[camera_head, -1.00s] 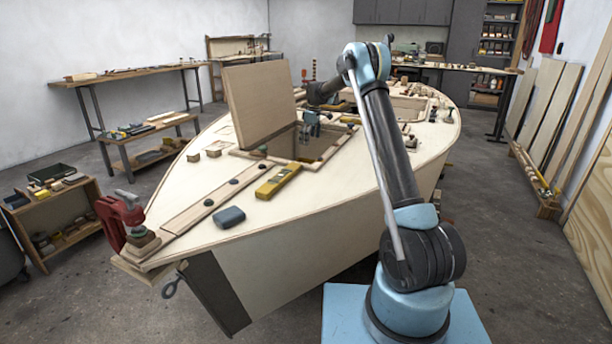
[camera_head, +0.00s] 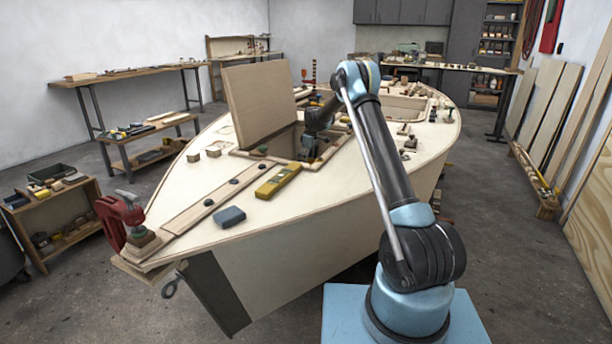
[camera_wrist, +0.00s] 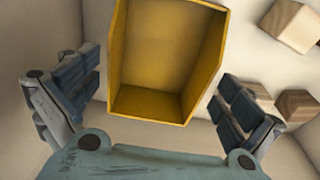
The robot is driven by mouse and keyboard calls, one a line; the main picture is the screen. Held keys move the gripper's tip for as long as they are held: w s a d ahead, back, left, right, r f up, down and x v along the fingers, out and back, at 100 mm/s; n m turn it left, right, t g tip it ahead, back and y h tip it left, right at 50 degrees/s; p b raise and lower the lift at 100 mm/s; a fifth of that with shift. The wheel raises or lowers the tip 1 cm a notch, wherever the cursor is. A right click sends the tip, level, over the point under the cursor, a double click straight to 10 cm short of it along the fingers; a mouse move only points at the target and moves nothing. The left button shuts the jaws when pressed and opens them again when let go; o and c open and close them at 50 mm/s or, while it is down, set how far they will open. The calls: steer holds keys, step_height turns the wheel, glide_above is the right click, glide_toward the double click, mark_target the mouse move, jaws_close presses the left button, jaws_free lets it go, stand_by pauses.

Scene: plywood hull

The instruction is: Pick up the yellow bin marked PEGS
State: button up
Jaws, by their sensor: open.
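A yellow open-topped bin (camera_wrist: 165,55) fills the middle of the wrist view. Its inside looks empty, and no PEGS mark shows on the parts in view. My gripper (camera_wrist: 160,84) is open, with one finger left of the bin and the other right of it. Both fingers look apart from its walls. In the head view my gripper (camera_head: 309,147) reaches down into the open hatch (camera_head: 240,154) of the plywood hull. The bin is hidden there.
Wood blocks (camera_wrist: 290,24) lie right of the bin in the wrist view. The raised hatch lid (camera_head: 260,105) stands left of my arm. A yellow tool (camera_head: 278,181) and a grey-blue block (camera_head: 229,217) lie on the deck.

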step_height(320, 180, down, 2)
steer(key=shift+a+f, duration=0.15)
steer(key=shift+f, duration=0.05)
steer(key=shift+c, duration=0.2)
steer(key=c, duration=0.8)
steer(key=shift+r, duration=0.15)
